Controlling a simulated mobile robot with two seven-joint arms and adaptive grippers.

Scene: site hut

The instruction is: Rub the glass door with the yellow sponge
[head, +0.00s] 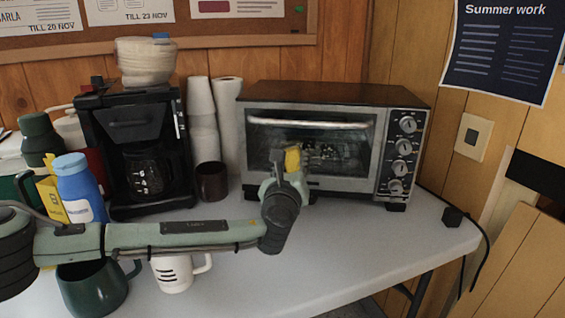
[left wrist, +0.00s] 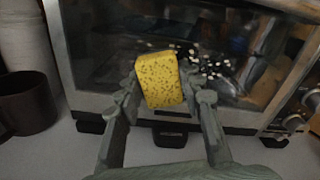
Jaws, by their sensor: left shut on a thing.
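The toaster oven (head: 330,110) stands on the table with its glass door (head: 345,140) shut and a silver handle across the top. Pale specks show on the glass right of the sponge in the left wrist view (left wrist: 215,65). My left gripper (head: 285,165) is shut on the yellow sponge (head: 292,159) in front of the door. In the left wrist view the speckled sponge (left wrist: 160,80) sits between both fingers, against the door's lower middle; I cannot tell whether it touches the glass. My right gripper is not in view.
A coffee maker (head: 130,140), stacked cups (head: 202,115) and a dark brown mug (head: 212,182) stand left of the oven. A blue bottle (head: 78,185), a green mug (head: 90,288) and a white mug (head: 172,274) are near my left arm. The table (head: 370,240) is clear at front right.

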